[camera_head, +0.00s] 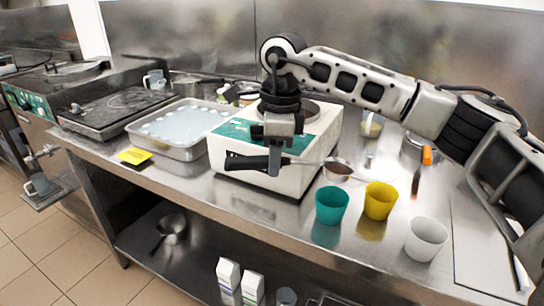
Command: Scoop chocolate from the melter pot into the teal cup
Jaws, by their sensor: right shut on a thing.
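My right gripper (274,162) points down in front of the melter and is shut on the black handle of a ladle (247,163). The ladle lies roughly level, its thin metal shaft running right to a small bowl (338,171). That bowl shows just above and behind the teal cup (331,206) in the picture; its contents cannot be told. The teal cup stands upright on the steel counter. The melter (262,177) is a white box with a teal panel. Its round pot (306,111) is partly hidden by my wrist. My left gripper is not in view.
A yellow cup (379,201) and a white cup (425,239) stand right of the teal cup. A steel tray (185,153) and a yellow sponge (133,156) are left of the melter. An orange-handled tool (427,156) lies at the back right.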

